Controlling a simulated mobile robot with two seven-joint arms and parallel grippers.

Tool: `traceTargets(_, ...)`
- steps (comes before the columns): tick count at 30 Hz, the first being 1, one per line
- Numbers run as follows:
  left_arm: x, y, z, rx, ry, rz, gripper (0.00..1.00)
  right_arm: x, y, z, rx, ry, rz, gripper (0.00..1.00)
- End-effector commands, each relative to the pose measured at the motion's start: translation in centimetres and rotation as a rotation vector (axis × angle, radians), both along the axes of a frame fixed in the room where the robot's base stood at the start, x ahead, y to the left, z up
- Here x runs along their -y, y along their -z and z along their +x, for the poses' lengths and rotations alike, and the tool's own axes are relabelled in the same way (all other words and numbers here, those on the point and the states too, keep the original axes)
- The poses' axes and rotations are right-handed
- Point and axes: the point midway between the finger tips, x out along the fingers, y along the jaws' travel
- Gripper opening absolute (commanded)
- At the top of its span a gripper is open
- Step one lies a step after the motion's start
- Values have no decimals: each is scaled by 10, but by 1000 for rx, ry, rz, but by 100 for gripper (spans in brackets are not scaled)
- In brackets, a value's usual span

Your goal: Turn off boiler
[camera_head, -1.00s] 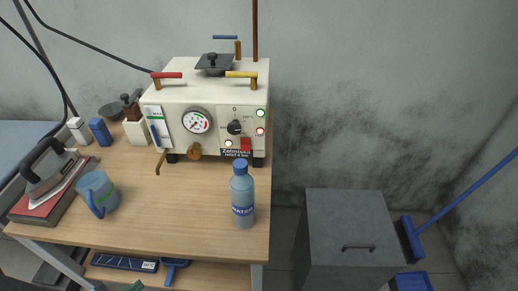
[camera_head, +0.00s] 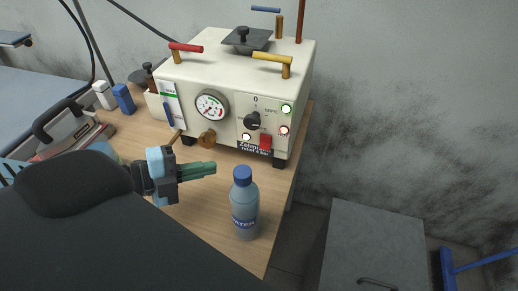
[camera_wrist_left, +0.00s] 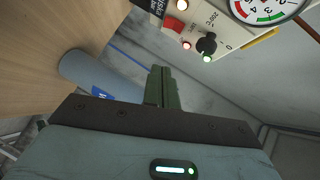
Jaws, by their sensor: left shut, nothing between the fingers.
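The cream boiler (camera_head: 225,75) stands at the back of the wooden table. Its front has a round gauge (camera_head: 211,105), a black knob (camera_head: 252,120), a red switch (camera_head: 266,143) and several lit lamps. The knob (camera_wrist_left: 207,44) and red switch (camera_wrist_left: 173,25) also show in the left wrist view, near its top. My left gripper (camera_head: 213,168) is shut and empty, in front of the boiler and below the gauge, apart from it. Its green fingers (camera_wrist_left: 160,72) point toward the panel side in the wrist view. My right gripper is not in view.
A blue water bottle (camera_head: 244,205) stands upright right of my left gripper, near the table's right edge. A grey cabinet (camera_head: 375,245) stands on the floor at right, beside a blue broom (camera_head: 449,268).

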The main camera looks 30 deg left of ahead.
Motion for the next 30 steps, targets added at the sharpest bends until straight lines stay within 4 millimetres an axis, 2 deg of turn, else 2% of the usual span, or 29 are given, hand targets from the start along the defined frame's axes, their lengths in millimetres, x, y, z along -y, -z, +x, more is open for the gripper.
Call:
traceTargets(11, 1, 2, 4, 0, -3, 0, 0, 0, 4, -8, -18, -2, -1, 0)
traceTargets(30, 21, 11, 37, 1, -5, -2, 0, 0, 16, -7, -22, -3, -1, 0)
